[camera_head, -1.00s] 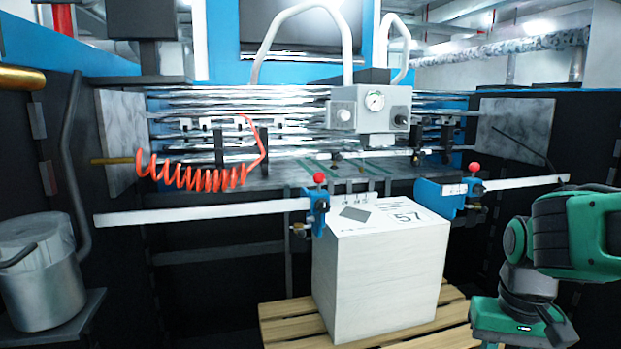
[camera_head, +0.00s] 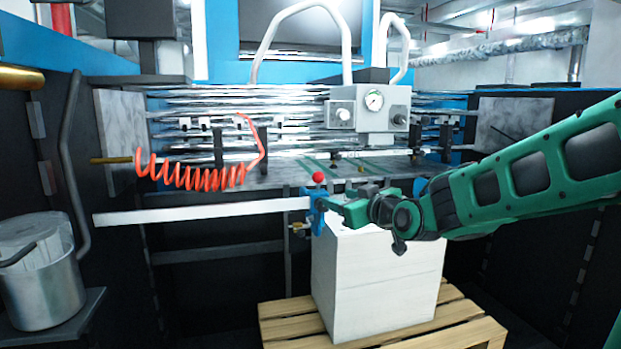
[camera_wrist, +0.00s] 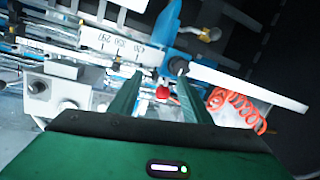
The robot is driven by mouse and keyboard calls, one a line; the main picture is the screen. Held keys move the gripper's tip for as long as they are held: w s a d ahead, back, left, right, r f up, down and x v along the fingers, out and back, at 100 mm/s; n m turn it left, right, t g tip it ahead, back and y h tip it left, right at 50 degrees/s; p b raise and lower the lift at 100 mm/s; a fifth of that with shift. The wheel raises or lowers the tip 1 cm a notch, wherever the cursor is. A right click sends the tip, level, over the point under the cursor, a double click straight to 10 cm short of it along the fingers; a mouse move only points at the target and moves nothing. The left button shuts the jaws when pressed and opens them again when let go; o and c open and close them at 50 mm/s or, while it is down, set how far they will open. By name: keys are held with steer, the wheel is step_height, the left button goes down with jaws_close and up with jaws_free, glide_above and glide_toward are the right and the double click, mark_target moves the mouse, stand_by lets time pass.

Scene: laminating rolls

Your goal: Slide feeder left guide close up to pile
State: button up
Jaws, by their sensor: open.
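The left guide is a blue block (camera_head: 317,206) with a red knob (camera_head: 318,177) on top, on a long white bar (camera_head: 205,211). It stands by the upper left corner of the pile (camera_head: 378,280), a tall white stack; any gap between them is hard to judge. My gripper (camera_head: 333,203) reaches in from the right over the pile, its tips at the guide. In the wrist view my open gripper (camera_wrist: 160,75) has the red knob (camera_wrist: 162,92) between its fingers. Contact cannot be told. My arm hides much of the pile's top and the right guide.
The pile rests on a wooden pallet (camera_head: 470,322). An orange coiled hose (camera_head: 190,178) hangs left of the guide. A control box with a gauge (camera_head: 371,108) sits above. A metal pot (camera_head: 42,275) stands at far left. The space under the white bar is clear.

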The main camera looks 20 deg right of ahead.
steer(key=shift+t+y, duration=0.4)
steer(key=shift+t, duration=0.4)
steer(key=r, duration=0.1)
steer(key=w+a+r, duration=0.1)
steer(key=a+r, duration=0.1)
steer(key=shift+w+a+r, duration=0.15)
steer(key=shift+w+r, duration=0.1)
steer(key=shift+w, duration=0.05)
steer(key=shift+w+a+r+n, duration=0.1)
steer(key=shift+w+n, duration=0.15)
steer(key=shift+n, duration=0.05)
steer(key=w+a, duration=0.2)
steer(key=w, duration=0.8)
steer(key=shift+c, duration=0.2)
jaws_close()
